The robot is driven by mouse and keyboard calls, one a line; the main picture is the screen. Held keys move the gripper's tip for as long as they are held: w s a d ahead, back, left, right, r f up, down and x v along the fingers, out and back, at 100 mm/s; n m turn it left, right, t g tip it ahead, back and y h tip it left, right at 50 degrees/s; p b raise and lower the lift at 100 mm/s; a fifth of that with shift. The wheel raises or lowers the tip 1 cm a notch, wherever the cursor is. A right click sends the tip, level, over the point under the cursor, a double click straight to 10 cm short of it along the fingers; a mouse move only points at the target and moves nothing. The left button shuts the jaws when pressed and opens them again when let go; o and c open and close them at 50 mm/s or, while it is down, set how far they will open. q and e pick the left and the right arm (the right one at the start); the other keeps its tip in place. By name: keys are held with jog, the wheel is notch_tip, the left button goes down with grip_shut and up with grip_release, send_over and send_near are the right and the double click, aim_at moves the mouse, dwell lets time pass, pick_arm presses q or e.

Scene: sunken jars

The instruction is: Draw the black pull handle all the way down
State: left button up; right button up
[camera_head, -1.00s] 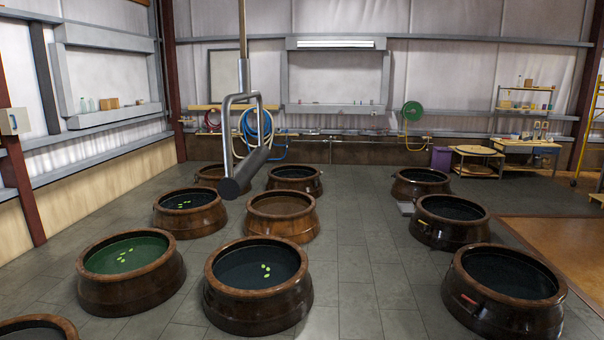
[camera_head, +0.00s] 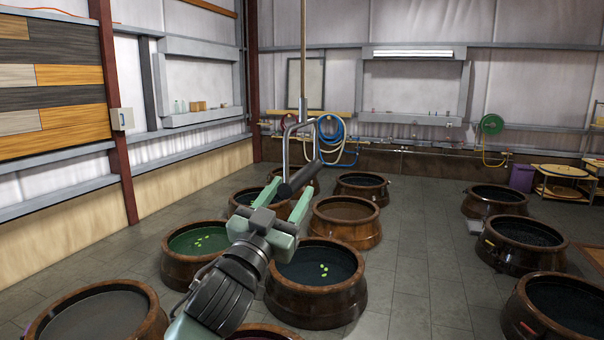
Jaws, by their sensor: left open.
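The black pull handle (camera_head: 301,177) is a thick dark bar in a grey metal bracket. My left gripper (camera_head: 289,192), with pale green fingers, reaches up from below. It is open and empty. Its fingertips lie either side of the bar's near end in the picture. I cannot tell whether they touch it or how far apart they are in depth. My right gripper is out of view.
Brown sunken jars stand on the grey tiled floor, one with green liquid (camera_head: 197,241) and one with dark liquid (camera_head: 308,272) below my arm. A red-brown post (camera_head: 117,130) and wall stand at left. Open floor lies between the jar rows.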

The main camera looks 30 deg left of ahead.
aim_at(307, 167)
pick_arm(q)
jog(key=p+x, duration=0.1)
jog(key=x, duration=0.2)
jog(key=shift+r, duration=0.2)
jog(key=shift+w+d+r+p, duration=0.15)
jog(key=shift+w+r+p, duration=0.1)
jog(key=shift+w+p, duration=0.2)
jog(key=shift+w+f, duration=0.15)
grip_shut()
dwell(0.8)
